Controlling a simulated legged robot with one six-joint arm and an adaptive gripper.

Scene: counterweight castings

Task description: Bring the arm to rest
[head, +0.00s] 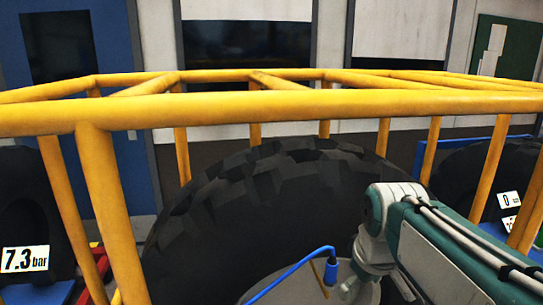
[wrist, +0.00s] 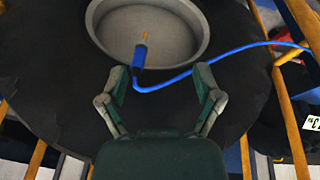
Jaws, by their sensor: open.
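My gripper (wrist: 160,78) is open and empty in the wrist view, its two fingers spread wide. Between and beyond the fingertips is the blue connector (wrist: 140,56) of a blue hose (wrist: 180,78). The connector is at a brass-coloured valve stem (wrist: 145,36) in front of the grey wheel rim (wrist: 190,15); the fingers appear clear of it. In the head view my arm (head: 405,225) reaches in from the lower right over the big black tyre (head: 270,190). There the blue connector (head: 330,270) shows beside my wrist; the fingers cannot be made out.
A yellow tubular cage (head: 270,108) surrounds the tyre, with bars above and at both sides. Other tyres stand at the left (head: 25,200) and right (head: 465,175). A sign reads 7.3 bar (head: 25,260). The hose runs right in the wrist view.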

